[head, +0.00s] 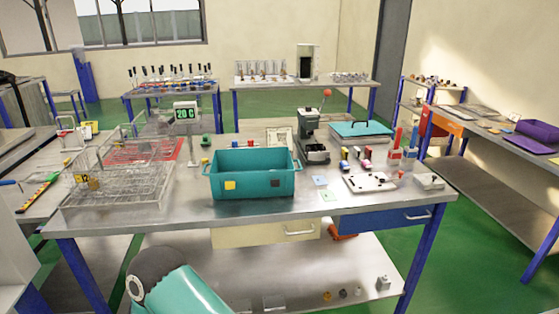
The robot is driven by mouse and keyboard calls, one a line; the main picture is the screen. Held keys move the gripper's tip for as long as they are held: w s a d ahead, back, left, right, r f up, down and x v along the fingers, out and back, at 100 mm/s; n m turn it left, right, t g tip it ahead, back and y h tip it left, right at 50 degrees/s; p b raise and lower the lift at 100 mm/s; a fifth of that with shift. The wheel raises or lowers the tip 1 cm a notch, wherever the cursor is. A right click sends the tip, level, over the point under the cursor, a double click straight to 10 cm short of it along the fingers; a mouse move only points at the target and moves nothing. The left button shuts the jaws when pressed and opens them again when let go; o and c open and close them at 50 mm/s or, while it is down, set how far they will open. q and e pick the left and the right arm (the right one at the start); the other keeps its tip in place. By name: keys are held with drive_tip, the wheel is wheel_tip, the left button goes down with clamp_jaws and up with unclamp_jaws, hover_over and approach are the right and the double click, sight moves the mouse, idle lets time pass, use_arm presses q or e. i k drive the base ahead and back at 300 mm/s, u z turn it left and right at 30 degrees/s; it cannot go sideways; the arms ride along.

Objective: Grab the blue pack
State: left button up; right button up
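Several small coloured packs stand in a group on the right half of the metal table, behind a white tray. One upright pack (345,155) looks dark blue and yellow; it is too small to tell whether it is the blue pack. Beside it are a pack with pink and dark parts (366,160) and red and white items (395,150). No gripper shows in the head view, so I cannot see how either stands relative to the packs.
A teal crate (252,188) stands mid-table, with a dark press-like device (313,140) behind it. A teal-lidded box (361,130) is at the back right, a white tray (370,183) at the front right. The front table strip is clear.

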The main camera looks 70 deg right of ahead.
sight(344, 165)
drive_tip(key=u, duration=0.3)
drive_tip(key=k, duration=2.7)
drive_tip(key=z, duration=1.4)
drive_tip(key=i, duration=1)
